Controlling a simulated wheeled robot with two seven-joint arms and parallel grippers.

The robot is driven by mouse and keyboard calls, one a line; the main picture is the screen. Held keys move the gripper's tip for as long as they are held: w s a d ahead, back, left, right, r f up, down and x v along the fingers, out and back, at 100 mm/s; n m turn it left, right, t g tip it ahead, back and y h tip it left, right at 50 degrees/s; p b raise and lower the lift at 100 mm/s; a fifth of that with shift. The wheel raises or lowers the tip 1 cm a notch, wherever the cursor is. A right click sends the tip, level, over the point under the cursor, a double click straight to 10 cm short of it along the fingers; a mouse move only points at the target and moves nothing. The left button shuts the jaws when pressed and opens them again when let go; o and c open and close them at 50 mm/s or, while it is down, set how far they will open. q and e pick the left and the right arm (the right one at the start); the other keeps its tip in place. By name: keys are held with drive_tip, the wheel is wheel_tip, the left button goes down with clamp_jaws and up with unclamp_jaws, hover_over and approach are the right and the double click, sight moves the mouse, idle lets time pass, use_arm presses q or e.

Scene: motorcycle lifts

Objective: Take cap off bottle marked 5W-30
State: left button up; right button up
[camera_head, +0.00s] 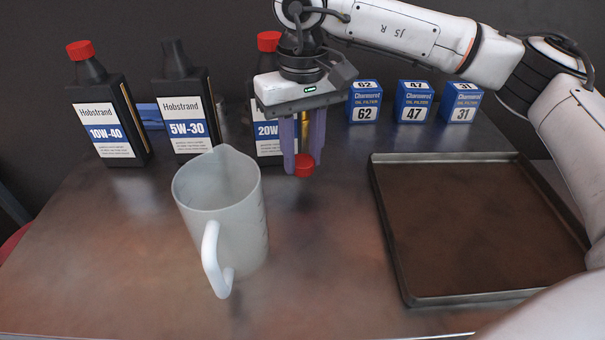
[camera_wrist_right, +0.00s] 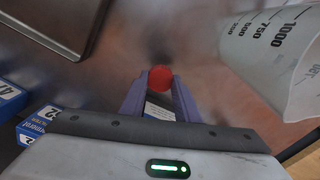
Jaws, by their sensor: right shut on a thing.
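The bottle marked 5W-30 (camera_head: 186,115) stands upright at the back of the table, black with a white and blue label. Its neck (camera_head: 176,55) shows no red cap. My right gripper (camera_head: 304,165) points down and is shut on a red cap (camera_head: 304,166), in front of the 20W bottle (camera_head: 267,135). The cap also shows between the purple fingers in the right wrist view (camera_wrist_right: 160,78). The cap appears to be just above the metal table. My left gripper is in neither view.
The 10W-40 bottle (camera_head: 105,125) and the 20W bottle wear red caps. A translucent measuring jug (camera_head: 235,215) stands left of my right gripper. A shallow metal tray (camera_head: 385,240) lies on the right. Blue oil filter boxes (camera_head: 413,102) stand behind it. Bare table lies between jug and tray.

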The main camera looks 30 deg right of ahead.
sight(302, 188)
drive_tip(key=shift+f, duration=2.3)
drive_tip(key=shift+f, duration=0.15)
drive_tip(key=o, duration=1.1)
drive_tip(key=shift+o, duration=0.2)
wheel_tip(302, 188, up, 12)
drive_tip(key=shift+r, duration=0.15)
drive_tip(key=shift+s, duration=0.1)
